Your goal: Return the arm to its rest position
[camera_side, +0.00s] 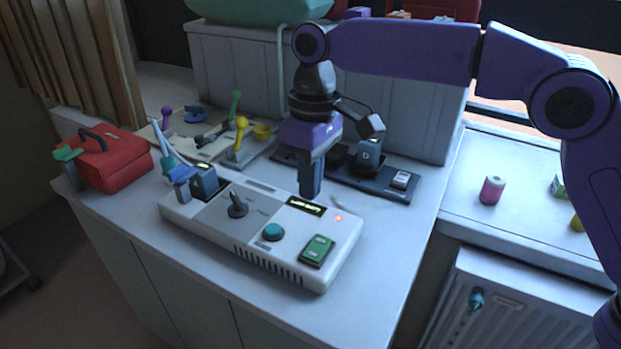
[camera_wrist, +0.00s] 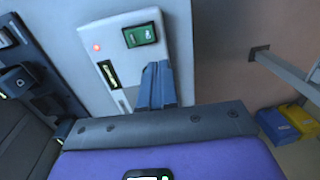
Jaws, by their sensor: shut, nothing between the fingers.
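My gripper (camera_side: 311,190) points straight down in the side view, its fingers shut with nothing between them. Its tips are in front of the far long edge of the white control box (camera_side: 222,226), close to its small display; I cannot tell whether they touch. In the wrist view the shut blue fingers (camera_wrist: 157,88) cover part of the same white box (camera_wrist: 122,60). The box carries a dark knob (camera_side: 238,205), a teal button (camera_side: 274,232), a green switch (camera_side: 317,250) and a lit red light (camera_side: 338,218). The green switch also shows in the wrist view (camera_wrist: 140,36).
A dark tray (camera_side: 385,188) with modules lies behind my gripper. A red case (camera_side: 118,165) stands at the left. A board with coloured pegs (camera_side: 205,140) lies at the back left. A pink can (camera_side: 492,190) stands on the right counter. The front counter strip is clear.

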